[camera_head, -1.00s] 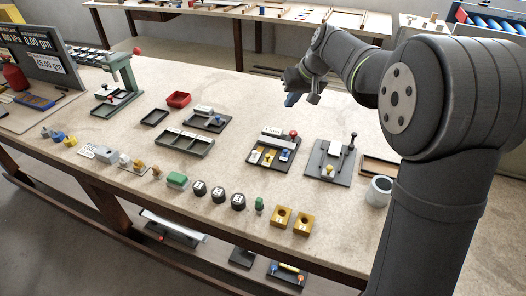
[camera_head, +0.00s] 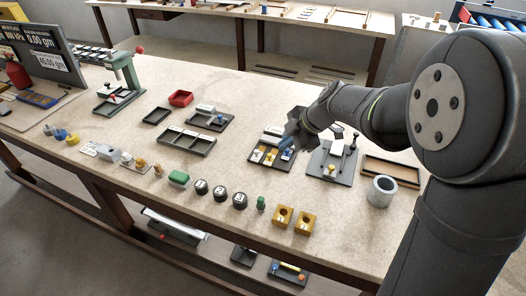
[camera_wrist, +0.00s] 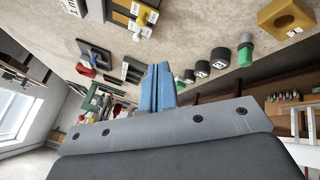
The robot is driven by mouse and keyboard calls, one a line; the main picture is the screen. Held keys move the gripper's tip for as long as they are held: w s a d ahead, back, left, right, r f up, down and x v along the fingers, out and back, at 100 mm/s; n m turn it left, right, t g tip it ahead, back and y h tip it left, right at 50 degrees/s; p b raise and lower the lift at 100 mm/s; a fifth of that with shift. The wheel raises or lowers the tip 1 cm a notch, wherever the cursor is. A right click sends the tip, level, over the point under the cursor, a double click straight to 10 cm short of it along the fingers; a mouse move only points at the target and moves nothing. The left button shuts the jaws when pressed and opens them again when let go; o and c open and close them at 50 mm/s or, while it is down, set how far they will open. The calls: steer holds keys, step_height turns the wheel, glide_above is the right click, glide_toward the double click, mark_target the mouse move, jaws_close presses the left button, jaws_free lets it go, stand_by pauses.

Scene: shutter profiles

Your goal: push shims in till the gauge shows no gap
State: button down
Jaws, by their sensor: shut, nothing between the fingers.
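A dark fixture plate (camera_head: 262,166) stands right of the table's middle. In the wrist view the fingers (camera_wrist: 158,85) are shut together and empty. Yellow and white pieces (camera_wrist: 145,14) show beyond them at the top. Whether the fingers touch anything is unclear. No gap gauge reading can be made out on the fixture.
Right of it stands another dark plate (camera_head: 318,172) with an upright lever, then a grey cup (camera_head: 382,191) and a shallow tray (camera_head: 392,170). Black numbered weights (camera_head: 220,194) and yellow blocks (camera_head: 283,214) line the front.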

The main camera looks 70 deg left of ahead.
glide_toward(255, 158)
steer(key=f, duration=0.1)
steer(key=s+d+f, duration=0.1)
steer(key=s+f, duration=0.1)
steer(key=shift+d+f, duration=0.1)
steer(key=shift+d, duration=0.3)
steer(key=shift+w+a+f, duration=0.1)
steer(key=shift+a+f, duration=0.05)
steer(key=shift+a, duration=1.65)
steer(key=shift+w, duration=0.1)
steer(key=w+a, duration=0.3)
steer(key=shift+w+a+f, duration=0.1)
steer(key=shift+w+a, duration=0.2)
steer(key=shift+a, duration=0.05)
